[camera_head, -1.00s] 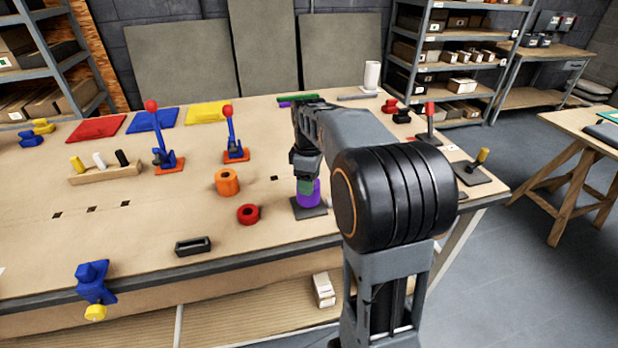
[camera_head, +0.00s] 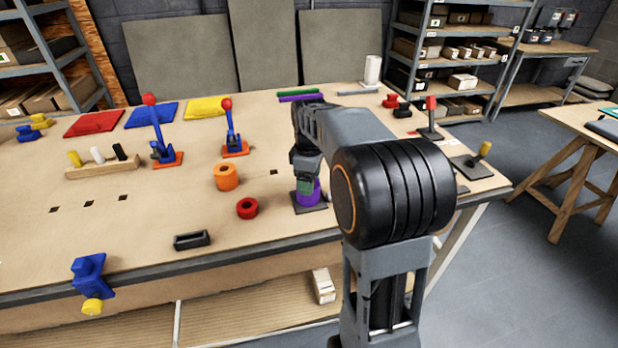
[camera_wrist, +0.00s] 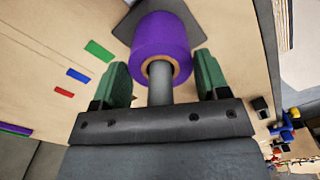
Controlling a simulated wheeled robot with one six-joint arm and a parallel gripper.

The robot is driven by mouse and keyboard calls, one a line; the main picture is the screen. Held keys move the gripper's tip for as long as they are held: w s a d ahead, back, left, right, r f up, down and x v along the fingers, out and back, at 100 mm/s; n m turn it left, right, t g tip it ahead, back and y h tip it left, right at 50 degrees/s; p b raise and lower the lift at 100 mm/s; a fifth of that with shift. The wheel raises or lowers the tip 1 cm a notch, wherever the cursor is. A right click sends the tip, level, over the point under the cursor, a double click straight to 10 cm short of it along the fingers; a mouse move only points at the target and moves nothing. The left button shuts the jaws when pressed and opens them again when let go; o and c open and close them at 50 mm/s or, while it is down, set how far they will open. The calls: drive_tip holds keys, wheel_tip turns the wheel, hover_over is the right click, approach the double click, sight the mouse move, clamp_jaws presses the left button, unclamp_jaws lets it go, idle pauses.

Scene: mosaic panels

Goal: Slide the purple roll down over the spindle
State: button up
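The purple roll (camera_wrist: 166,36) is around the grey spindle (camera_wrist: 160,85), which sticks out through its core toward my wrist. In the head view the roll (camera_head: 311,192) is low over the dark base plate (camera_head: 322,208), upright as far as I can see. My gripper (camera_wrist: 162,70) has its green fingers on opposite sides of the roll's near end, seemingly touching it. The gripper also shows in the head view (camera_head: 305,186), partly covering the roll. Whether the roll's underside touches the plate is hidden.
A red ring (camera_head: 247,208), an orange roll (camera_head: 227,176) and a black block (camera_head: 192,241) lie left of the plate. Two levers with red knobs (camera_head: 228,104) stand behind. Another red-knobbed lever (camera_head: 431,103) is at the right. The table's front edge is close.

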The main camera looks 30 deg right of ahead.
drive_tip(key=o, duration=0.4)
drive_tip(key=shift+r, duration=0.1)
wheel_tip(320, 180, up, 14)
drive_tip(key=p, duration=0.1)
idle(0.5)
